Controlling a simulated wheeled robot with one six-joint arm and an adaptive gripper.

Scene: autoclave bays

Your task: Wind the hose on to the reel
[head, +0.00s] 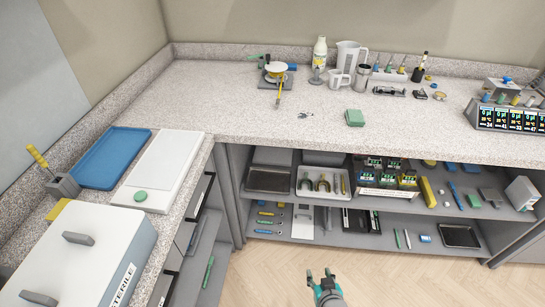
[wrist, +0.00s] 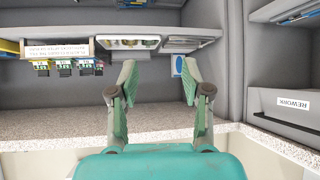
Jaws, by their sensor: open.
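What looks like the reel (head: 276,67) stands at the back of the counter, left of centre in the head view. It has a pale round top on a dark base, with green and blue parts at its sides. A yellow strip (head: 280,91), perhaps the hose, runs from it toward the counter front; its exact shape is too small to tell. My gripper (head: 322,275) is open and empty, low in front of the shelves, far from the reel. The wrist view shows its two spread fingers (wrist: 158,80) with nothing between them. The reel is not recognisable there.
The granite counter (head: 225,105) is clear in front of the reel, apart from small metal pieces (head: 306,115) and a green block (head: 354,118). A white bottle (head: 319,54) and jug (head: 350,57) stand right of the reel. Loaded shelves (head: 330,216) lie below; a sterile box (head: 85,250) stands at left.

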